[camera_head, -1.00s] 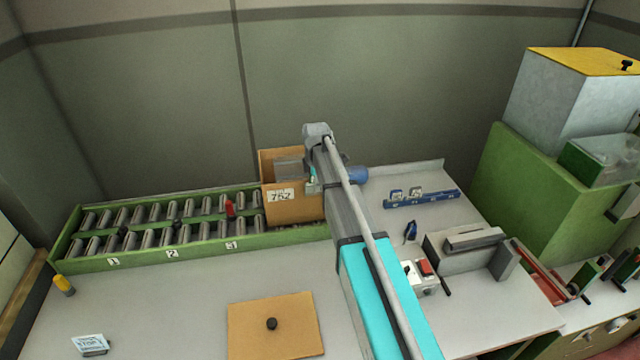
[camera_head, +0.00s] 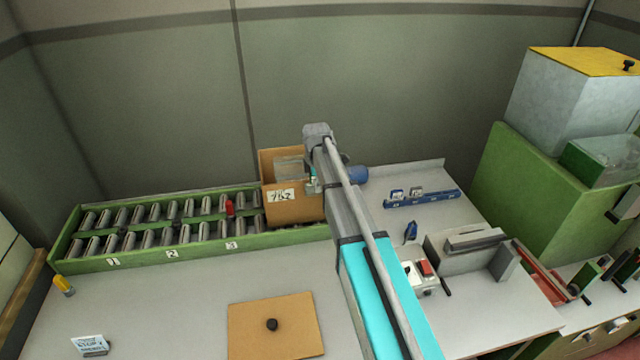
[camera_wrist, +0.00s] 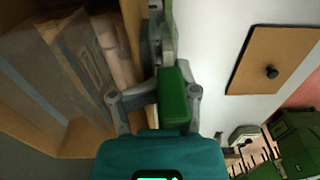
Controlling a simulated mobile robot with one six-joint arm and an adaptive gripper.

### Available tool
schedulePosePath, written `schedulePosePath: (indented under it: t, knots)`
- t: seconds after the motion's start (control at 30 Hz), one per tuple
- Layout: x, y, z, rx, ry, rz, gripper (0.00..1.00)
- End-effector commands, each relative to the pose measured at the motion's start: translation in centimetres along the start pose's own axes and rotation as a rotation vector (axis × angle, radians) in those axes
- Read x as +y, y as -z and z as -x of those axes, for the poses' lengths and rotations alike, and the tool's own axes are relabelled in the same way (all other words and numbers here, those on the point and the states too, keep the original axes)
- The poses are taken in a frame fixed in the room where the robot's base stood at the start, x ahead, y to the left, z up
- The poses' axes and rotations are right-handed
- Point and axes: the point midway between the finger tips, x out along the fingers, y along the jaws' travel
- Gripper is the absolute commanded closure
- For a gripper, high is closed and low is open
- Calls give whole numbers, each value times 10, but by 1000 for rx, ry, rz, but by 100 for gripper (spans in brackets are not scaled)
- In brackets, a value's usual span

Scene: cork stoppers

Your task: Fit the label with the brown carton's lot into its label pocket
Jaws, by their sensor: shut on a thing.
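The brown carton (camera_head: 293,209) stands at the right end of the roller conveyor. A white patch on its front bears a handwritten number (camera_head: 281,195), perhaps 752 or 762. My gripper (camera_wrist: 157,95) is at the carton's right side in the head view, mostly hidden by my arm. In the wrist view its fingers are on either side of a green block (camera_wrist: 174,97); whether this is the held thing or part of the conveyor I cannot tell. The carton (camera_wrist: 75,75) fills the left there. No label is clearly seen in the fingers. Small labels (camera_head: 397,194) stand at a blue rack (camera_head: 435,199).
The green conveyor (camera_head: 140,257) with numbered lanes runs left, with one red piece (camera_head: 230,208) among its rollers. A brown board (camera_head: 273,340) with a black knob lies at the front. A small blue item (camera_head: 410,231) and a grey fixture (camera_head: 465,262) stand at the right.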

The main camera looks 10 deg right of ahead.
Motion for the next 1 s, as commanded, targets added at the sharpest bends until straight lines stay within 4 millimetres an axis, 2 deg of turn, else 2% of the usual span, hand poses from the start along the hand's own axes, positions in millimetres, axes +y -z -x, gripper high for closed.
schedulePosePath:
  t: [0.03,0.43,0.47,0.73,1.0]
  knots:
    - [0,0,-6,1,3,1,100]
    - [2,0,-6,1,3,1,100]
    - [2,0,-6,1,3,1,59]
    - [1,0,-6,1,-1,0,9]
    - [2,0,-6,1,-5,0,9]
